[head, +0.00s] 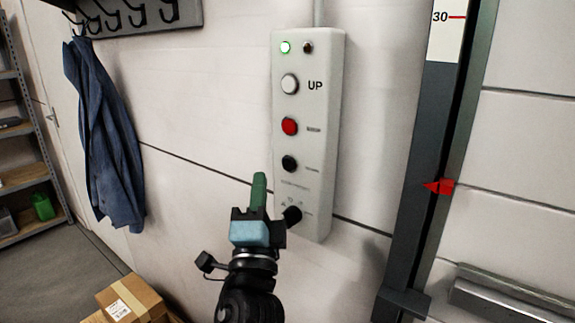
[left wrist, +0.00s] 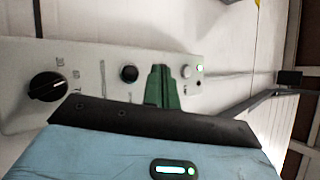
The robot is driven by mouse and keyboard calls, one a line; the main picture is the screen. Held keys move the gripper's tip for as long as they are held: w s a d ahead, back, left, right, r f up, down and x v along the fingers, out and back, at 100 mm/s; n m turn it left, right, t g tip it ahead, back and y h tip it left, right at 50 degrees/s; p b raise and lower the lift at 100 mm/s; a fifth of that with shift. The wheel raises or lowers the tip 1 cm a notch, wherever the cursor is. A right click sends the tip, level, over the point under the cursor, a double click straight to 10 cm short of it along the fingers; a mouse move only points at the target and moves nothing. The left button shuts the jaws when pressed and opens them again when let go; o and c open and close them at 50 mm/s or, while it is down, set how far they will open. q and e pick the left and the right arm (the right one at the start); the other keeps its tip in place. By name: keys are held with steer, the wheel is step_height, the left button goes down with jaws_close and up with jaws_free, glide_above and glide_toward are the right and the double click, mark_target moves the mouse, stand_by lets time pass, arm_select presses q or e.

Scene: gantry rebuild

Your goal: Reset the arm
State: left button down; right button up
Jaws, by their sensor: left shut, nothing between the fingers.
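A white control box (head: 326,140) hangs on the wall. It has a lit green lamp (head: 285,47), a dark lamp (head: 308,47), a white UP button (head: 289,84), a red button (head: 289,126), a black button (head: 289,163) and a black knob (head: 292,215) at the bottom. My left gripper (head: 259,180) is shut and empty, its green fingers just left of the box's lower half. In the left wrist view the shut fingers (left wrist: 163,86) stand between the black button (left wrist: 129,73) and the white button (left wrist: 186,71), hiding the red one. I cannot tell whether they touch anything. My right gripper is out of view.
A dark vertical rail with a scale (head: 446,40) and a red pointer (head: 440,187) stands right of the box. A blue coat (head: 105,140) hangs from a hook rack at left. A cardboard box (head: 131,300) lies below, and shelves (head: 20,170) stand at far left.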

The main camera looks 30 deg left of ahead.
arm_select(q)
steer(key=shift+f, duration=0.1)
stand_by(0.3)
steer(key=s+d+f+g+h+p, duration=0.15)
steer(key=f+h, duration=0.25)
steer(key=f, duration=0.6)
steer(key=s+d+f+n+g+h, duration=0.1)
steer(key=s+d+f+g+h, duration=0.15)
steer(key=f, duration=0.85)
steer(key=s+d+f+g+h, duration=0.15)
steer(key=f+h, duration=0.25)
steer(key=f, duration=0.6)
steer(key=s+d+f+n+g+h, duration=0.1)
steer(key=s+f+n+g+h, duration=0.1)
steer(key=s+f, duration=0.7)
steer(key=s+d+f+n+g+h+p, duration=0.1)
steer(key=s+d+f+n+g, duration=0.1)
steer(key=s+f+n+g, duration=0.3)
steer(key=s+f, duration=0.4)
steer(key=s, duration=0.4)
steer(key=shift+s+d+f+n+h, duration=0.15)
steer(key=shift+f+n+h, duration=0.15)
steer(key=shift+h, duration=0.05)
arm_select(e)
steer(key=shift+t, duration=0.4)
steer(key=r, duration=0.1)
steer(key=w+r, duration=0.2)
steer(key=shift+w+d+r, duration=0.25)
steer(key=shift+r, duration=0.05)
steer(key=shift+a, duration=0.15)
